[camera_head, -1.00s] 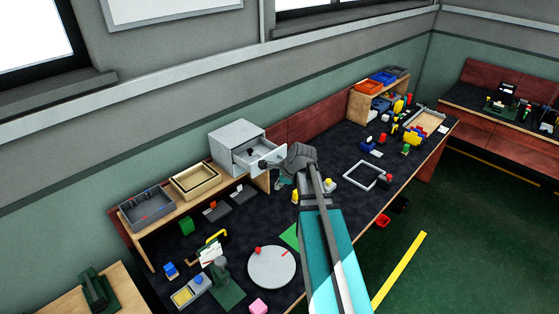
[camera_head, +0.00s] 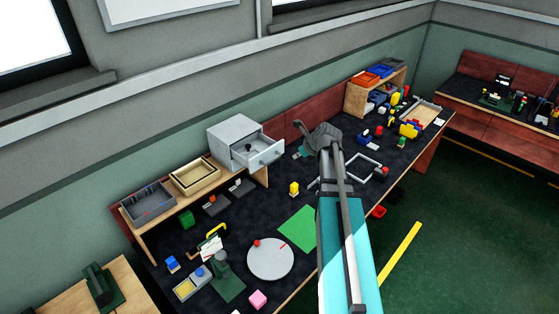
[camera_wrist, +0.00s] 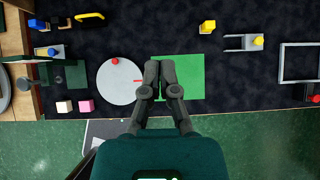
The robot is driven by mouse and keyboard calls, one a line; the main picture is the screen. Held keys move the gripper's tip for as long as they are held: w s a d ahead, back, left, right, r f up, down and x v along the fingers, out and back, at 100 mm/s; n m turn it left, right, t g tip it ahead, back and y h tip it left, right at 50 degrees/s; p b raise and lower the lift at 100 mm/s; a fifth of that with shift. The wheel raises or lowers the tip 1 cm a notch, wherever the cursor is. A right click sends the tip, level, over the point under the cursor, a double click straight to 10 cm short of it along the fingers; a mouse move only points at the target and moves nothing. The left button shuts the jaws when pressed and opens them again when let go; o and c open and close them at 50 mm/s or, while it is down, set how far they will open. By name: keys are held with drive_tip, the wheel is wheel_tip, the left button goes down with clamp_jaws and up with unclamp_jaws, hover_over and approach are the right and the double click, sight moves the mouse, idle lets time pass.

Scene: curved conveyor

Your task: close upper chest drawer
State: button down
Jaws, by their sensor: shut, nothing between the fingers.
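The light grey chest (camera_head: 228,150) stands on the wooden shelf at the back of the bench. Its upper drawer (camera_head: 266,156) is pulled out toward the front right, with a handle on its face and a small dark item inside. My gripper (camera_wrist: 160,66) is shut and empty in the wrist view, its dark fingers together over the bench. In the head view my wrist hangs to the right of the drawer, apart from it, and hides the fingers. The chest is not in the wrist view.
A beige tray (camera_head: 195,175) and a grey tray (camera_head: 148,203) sit left of the chest. Below lie a green mat (camera_head: 298,230), a round grey plate (camera_head: 270,260) and a yellow block (camera_head: 294,188). A grey square frame (camera_head: 365,167) lies right of my arm.

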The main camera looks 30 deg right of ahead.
drive_tip(key=shift+w+f, duration=0.1)
drive_tip(key=shift+f, duration=0.05)
drive_tip(key=w+r+b+x, duration=0.1)
drive_tip(key=w+b+x, duration=0.1)
drive_tip(key=b+x, duration=0.6)
drive_tip(key=shift+a+b+x, duration=0.3)
drive_tip(key=shift+a+x, duration=0.1)
drive_tip(key=shift+x, duration=1.8)
drive_tip(key=shift+w+r, duration=0.15)
drive_tip(key=w+a, duration=0.1)
drive_tip(key=w, duration=0.3)
drive_tip(key=w+a, duration=0.2)
drive_tip(key=w, duration=0.2)
drive_tip(key=w+a, duration=0.1)
drive_tip(key=w, duration=0.3)
drive_tip(key=shift+w+a, duration=0.15)
drive_tip(key=shift+a, duration=0.1)
